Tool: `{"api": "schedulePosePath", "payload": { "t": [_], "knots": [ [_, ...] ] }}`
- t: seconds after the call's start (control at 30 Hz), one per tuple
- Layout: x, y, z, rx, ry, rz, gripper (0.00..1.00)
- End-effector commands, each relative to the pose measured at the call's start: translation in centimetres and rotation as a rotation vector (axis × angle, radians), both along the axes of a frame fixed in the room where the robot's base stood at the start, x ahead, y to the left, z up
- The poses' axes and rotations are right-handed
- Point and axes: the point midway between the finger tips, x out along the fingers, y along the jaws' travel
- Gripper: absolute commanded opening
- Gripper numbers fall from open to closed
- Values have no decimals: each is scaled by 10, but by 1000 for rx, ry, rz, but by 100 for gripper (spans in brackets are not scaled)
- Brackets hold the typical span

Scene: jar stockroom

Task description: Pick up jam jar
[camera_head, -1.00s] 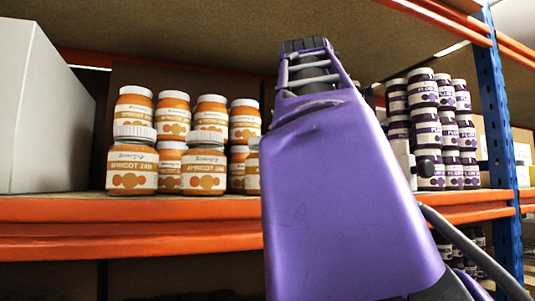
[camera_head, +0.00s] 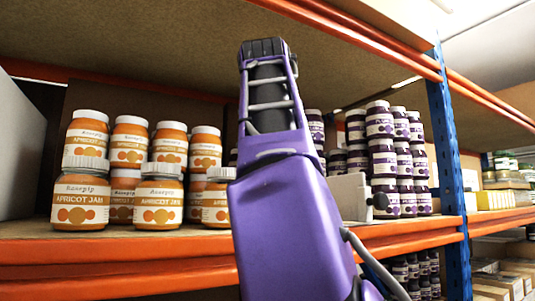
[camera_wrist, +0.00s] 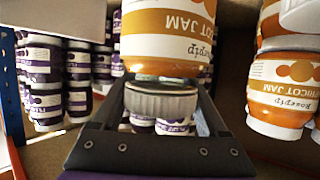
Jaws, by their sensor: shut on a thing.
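In the wrist view, which shows the scene upside down, my gripper (camera_wrist: 161,97) is shut on an apricot jam jar (camera_wrist: 168,38). The jar has an orange and white label and a pale ribbed lid, and the dark fingers sit on either side of the lid. In the head view my purple arm hides my gripper and most of what is in front of it. Several apricot jam jars (camera_head: 159,203) stand stacked in two layers on the shelf at left. One front jar (camera_head: 217,203) is partly covered by my arm; I cannot tell if it is the held one.
Purple-labelled plum jars (camera_head: 383,160) are stacked right of my arm. The shelf has an orange front beam (camera_head: 120,266), and a blue upright (camera_head: 446,150) stands at its right end. A pale box (camera_head: 22,150) is at far left. An upper shelf (camera_head: 190,45) hangs overhead.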

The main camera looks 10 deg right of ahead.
Motion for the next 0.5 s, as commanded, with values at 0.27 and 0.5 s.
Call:
{"api": "schedulePosePath", "payload": {
  "t": [0.27, 0.5],
  "knots": [
    [-23, 9, 0, -1, -5, 9, 0],
    [-71, 27, 0, -2, -6, 8, 0]
  ]
}}
